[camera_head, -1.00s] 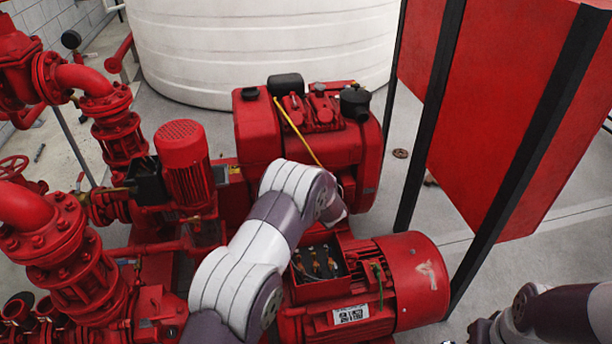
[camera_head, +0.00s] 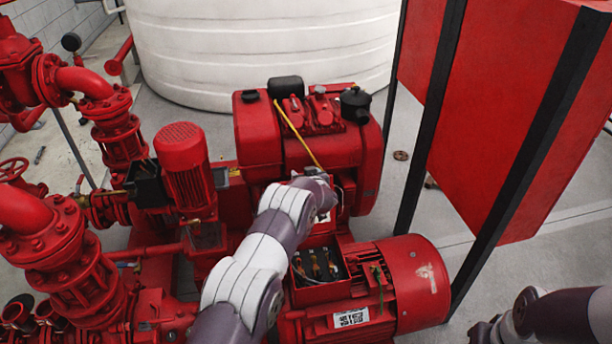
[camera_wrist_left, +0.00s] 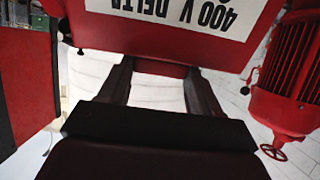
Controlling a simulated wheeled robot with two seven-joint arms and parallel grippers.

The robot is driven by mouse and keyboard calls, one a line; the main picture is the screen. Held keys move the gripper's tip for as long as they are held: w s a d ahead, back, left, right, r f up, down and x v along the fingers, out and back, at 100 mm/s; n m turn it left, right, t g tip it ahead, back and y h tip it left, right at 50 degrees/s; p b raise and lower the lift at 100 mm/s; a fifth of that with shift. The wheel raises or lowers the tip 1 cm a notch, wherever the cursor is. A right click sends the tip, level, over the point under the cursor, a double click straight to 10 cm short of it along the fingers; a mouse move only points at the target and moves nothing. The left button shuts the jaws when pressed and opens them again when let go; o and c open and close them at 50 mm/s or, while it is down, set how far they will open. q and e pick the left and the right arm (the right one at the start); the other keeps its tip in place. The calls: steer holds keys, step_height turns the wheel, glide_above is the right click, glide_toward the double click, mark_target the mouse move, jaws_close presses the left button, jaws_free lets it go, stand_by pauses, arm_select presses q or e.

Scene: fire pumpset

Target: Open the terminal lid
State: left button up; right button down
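The terminal box (camera_head: 320,268) on the red motor is uncovered, and its terminals and wires show inside. The red terminal lid (camera_wrist_left: 150,36) stands raised; its white label reads "400 V DELTA", upside down in the left wrist view. In the head view, part of the lid (camera_head: 346,200) shows beside my left wrist, above the box. My left gripper (camera_wrist_left: 160,72) has its fingers apart, and their tips pass behind the lid's edge. Whether they touch it is hidden. My right gripper (camera_head: 488,330) is partly in view at the bottom right; its fingers are not clear.
The red motor (camera_head: 410,285) lies beside the box. A red engine (camera_head: 258,135) with a yellow rod stands behind. Red pumps and pipes (camera_head: 75,255) fill the left. A red panel on black posts (camera_head: 500,120) stands at the right. Some floor is clear there.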

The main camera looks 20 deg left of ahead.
arm_select(q)
steer(key=shift+s+d+f+b, duration=0.15)
steer(key=shift+s+d+b, duration=0.05)
steer(key=shift+s+b, duration=0.2)
steer(key=shift+c, duration=0.2)
steer(key=s+d+t+b, duration=0.1)
steer(key=s+d+t+y+b, duration=0.1)
steer(key=s, duration=0.1)
steer(key=shift+r, duration=0.2)
steer(key=shift+s+d+r+t+p, duration=0.15)
steer(key=shift+s+d+r+p, duration=0.15)
steer(key=shift+s, duration=0.3)
steer(key=shift+s+d+r+t+p, duration=0.1)
steer(key=shift+s+d+r+t, duration=0.1)
steer(key=shift+s+d, duration=0.3)
steer(key=shift+s+f, duration=0.15)
steer(key=shift+s, duration=0.2)
steer(key=o, duration=1.5)
steer(key=shift+d+y, duration=0.1)
steer(key=shift+y, duration=0.2)
steer(key=v, duration=1.2)
steer(key=shift+s+d+r, duration=0.15)
steer(key=shift+s+r, duration=0.1)
steer(key=shift+r, duration=0.05)
